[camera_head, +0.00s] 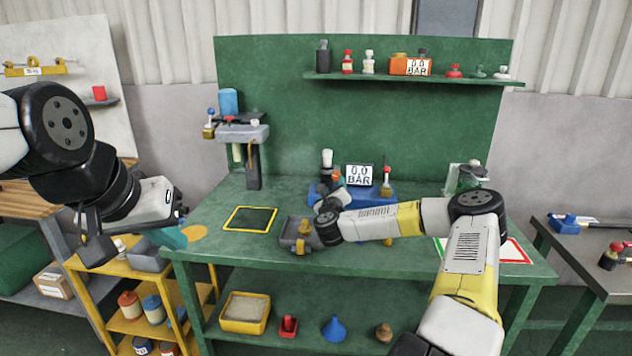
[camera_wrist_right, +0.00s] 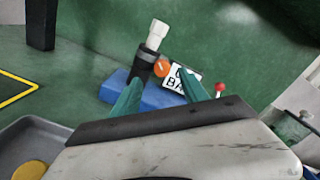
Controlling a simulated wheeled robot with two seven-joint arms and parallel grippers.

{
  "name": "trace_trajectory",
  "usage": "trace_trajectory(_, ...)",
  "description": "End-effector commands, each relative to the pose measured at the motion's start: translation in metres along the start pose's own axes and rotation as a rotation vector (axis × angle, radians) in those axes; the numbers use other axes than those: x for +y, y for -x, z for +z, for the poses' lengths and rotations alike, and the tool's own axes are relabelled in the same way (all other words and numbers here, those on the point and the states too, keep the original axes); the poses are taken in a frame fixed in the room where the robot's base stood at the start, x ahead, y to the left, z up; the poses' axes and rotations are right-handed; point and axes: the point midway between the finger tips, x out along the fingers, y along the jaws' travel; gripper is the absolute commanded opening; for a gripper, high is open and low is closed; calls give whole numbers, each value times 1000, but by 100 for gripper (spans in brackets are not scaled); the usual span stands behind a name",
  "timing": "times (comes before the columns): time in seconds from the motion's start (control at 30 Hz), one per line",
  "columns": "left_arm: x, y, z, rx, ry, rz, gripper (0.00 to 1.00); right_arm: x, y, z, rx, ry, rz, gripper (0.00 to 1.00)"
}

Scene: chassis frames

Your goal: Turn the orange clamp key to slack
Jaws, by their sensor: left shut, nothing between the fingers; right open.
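The orange clamp key (camera_wrist_right: 161,68) shows as a small orange round part beside a black cylinder with a white top (camera_wrist_right: 152,42), on a blue base (camera_wrist_right: 160,97). My left gripper (camera_head: 173,236) is shut and empty, by the bench's left front corner, away from the key.
A 0.0 BAR display (camera_head: 359,174) and a red-topped lever (camera_head: 386,181) stand close by the key. A grey tray (camera_head: 288,229) sits in front. A shelf (camera_head: 440,81) with bottles hangs above.

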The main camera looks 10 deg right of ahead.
Motion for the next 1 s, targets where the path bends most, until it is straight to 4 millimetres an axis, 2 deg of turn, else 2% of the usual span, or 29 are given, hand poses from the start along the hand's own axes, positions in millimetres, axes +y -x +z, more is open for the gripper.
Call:
trace_trajectory(0.17, 0, 0, 0, 0, 0, 0, 0, -5, -12, -7, 17, -25, -22, 52)
trace_trajectory(0.4, 0, 0, 0, 0, 0, 0, 0, -5, -51, -7, 16, -22, -21, 52)
trace_trajectory(0.6, 0, 0, 0, 0, 0, 0, 0, -4, -74, -7, 15, -21, -18, 52)
trace_trajectory(0.97, 0, 0, 0, 0, 0, 0, 0, -4, -79, -7, 14, -20, -16, 52)
trace_trajectory(1.0, 0, 0, 0, 0, 0, 0, 0, -4, -79, -7, 14, -20, -16, 44)
